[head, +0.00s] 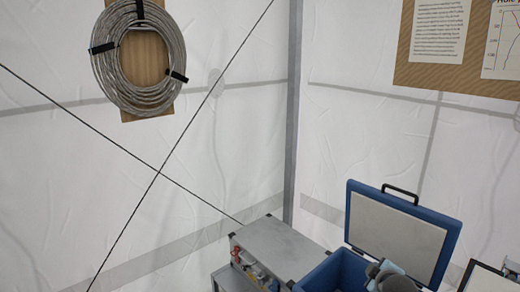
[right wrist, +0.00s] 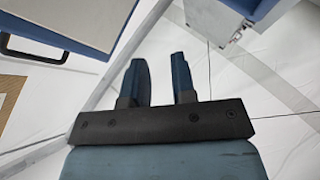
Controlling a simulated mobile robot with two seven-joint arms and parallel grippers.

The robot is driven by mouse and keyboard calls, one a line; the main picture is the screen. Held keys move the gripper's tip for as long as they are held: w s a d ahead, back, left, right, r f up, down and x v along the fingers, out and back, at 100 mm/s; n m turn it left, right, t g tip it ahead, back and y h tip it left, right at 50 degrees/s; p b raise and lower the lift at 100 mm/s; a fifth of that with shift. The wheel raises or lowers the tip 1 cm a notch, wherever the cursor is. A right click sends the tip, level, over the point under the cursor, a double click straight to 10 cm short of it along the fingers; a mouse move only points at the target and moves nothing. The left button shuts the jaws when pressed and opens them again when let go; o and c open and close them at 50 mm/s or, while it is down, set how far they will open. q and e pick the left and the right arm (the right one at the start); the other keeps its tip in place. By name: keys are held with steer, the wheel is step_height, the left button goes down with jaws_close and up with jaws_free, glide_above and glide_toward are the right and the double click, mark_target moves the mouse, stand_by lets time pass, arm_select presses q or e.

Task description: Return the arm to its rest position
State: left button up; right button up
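My right gripper (right wrist: 160,80) shows in the right wrist view with its two dark blue fingers apart and nothing between them. White floor or tent fabric lies behind the gap. In the head view a grey and blue part of my arm (head: 392,276) shows at the bottom, in front of the blue cool box (head: 335,275), and its fingers cannot be made out. My left gripper is in neither view.
The cool box's lid (head: 400,235) stands open. A grey metal case (head: 280,248) stands left of it. A cable coil (head: 107,75) hangs on the white tent wall, with thin crossed lines (head: 158,172) before it. A notice board (head: 450,80) hangs at upper right.

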steer(key=s+a+f+m+y, duration=0.2)
steer(key=s+a+f, duration=0.35)
steer(key=s, duration=0.45)
steer(key=s+a+f+m+y, duration=0.1)
steer(key=s+a+f, duration=0.3)
steer(key=s+f, duration=0.4)
steer(key=s+a+m+y, duration=0.1)
steer(key=s+a+m, duration=0.1)
steer(key=s, duration=0.7)
steer(key=s+a+m+p, duration=0.1)
steer(key=s+a+m, duration=0.1)
steer(key=s, duration=0.7)
steer(key=shift+a+f+y, duration=0.4)
steer(key=shift+a+f, duration=0.05)
